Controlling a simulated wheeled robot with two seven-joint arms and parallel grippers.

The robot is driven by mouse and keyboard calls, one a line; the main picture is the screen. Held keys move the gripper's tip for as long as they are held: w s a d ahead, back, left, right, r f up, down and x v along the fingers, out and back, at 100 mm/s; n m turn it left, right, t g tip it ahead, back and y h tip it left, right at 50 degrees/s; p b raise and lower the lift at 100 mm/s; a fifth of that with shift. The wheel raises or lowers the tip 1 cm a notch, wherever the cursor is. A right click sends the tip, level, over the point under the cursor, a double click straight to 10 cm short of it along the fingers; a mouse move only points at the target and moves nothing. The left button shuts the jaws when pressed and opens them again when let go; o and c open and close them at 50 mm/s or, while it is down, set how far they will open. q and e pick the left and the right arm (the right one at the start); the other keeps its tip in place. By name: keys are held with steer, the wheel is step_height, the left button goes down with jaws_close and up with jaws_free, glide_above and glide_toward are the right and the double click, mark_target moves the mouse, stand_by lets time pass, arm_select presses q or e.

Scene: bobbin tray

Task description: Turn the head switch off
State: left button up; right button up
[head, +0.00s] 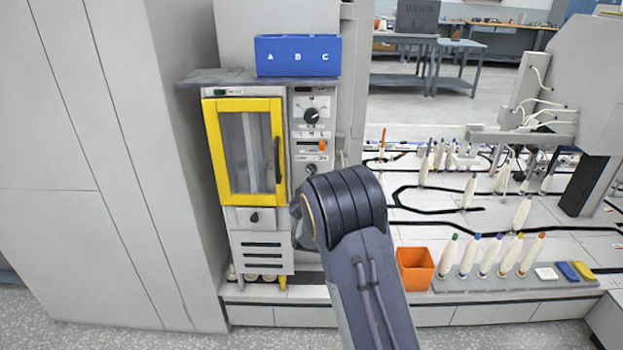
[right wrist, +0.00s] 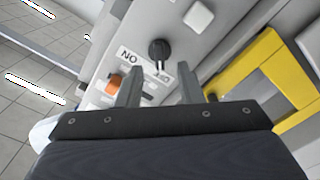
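The grey switch panel (head: 299,135) is right of the yellow-framed door. It carries a black dial (head: 311,115) at the top, an orange switch (head: 322,146) below it and a lower dark knob (head: 311,169), partly hidden by my right arm. In the right wrist view a black knob (right wrist: 159,48) with a pale pointer mark sits beside a white label (right wrist: 130,54); an orange switch (right wrist: 114,84) is lower left. I cannot tell surely which is the head switch. My right gripper (right wrist: 158,76) is open and empty, fingers facing the black knob without visible contact. My left gripper is not in view.
The yellow-framed door (head: 243,150) with its dark handle is close left of the panel. A blue A-B-C box (head: 298,56) stands on top. An orange bin (head: 415,268) and several bobbins are at right. A tall grey cabinet (head: 120,150) stands left.

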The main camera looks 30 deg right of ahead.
steer(key=shift+v, duration=1.6)
steer(key=s+a+m+g+y, duration=0.1)
steer(key=s+a+g+y, duration=0.4)
steer(key=s, duration=0.8)
steer(key=s+a+m+g+y, duration=0.1)
steer(key=s+a+y, duration=0.45)
steer(key=s, duration=0.75)
steer(key=s+a+m+g+y, duration=0.1)
steer(key=s+a+g+y, duration=0.2)
steer(key=s+a, duration=0.65)
steer(key=s+d+r+p, duration=0.2)
steer(key=s+r+p, duration=0.2)
steer(key=r+p, duration=0.9)
steer(key=shift+g, duration=0.4)
